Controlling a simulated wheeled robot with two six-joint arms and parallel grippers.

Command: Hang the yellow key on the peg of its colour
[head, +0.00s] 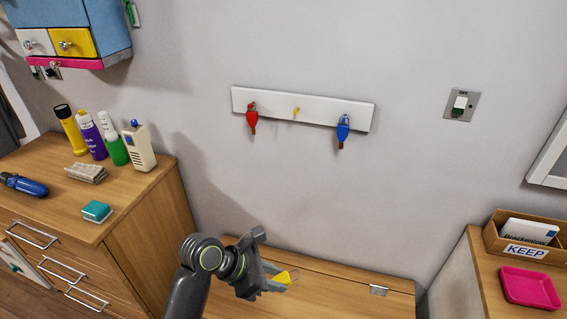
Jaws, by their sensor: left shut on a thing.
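The yellow key (287,276) is held between the fingers of my left gripper (272,276), low in front of the wall and above the wooden surface. Only part of the key shows; the gripper hides the rest. A white peg rail (312,117) is on the wall, above and behind the gripper. Its middle yellow peg (296,112) is bare. A red key (252,120) hangs at the left end and a blue key (343,130) at the right. My right gripper is not in view.
At right are a KEEP box (522,232) and a pink tray (530,287). The wall around the rail is clear.

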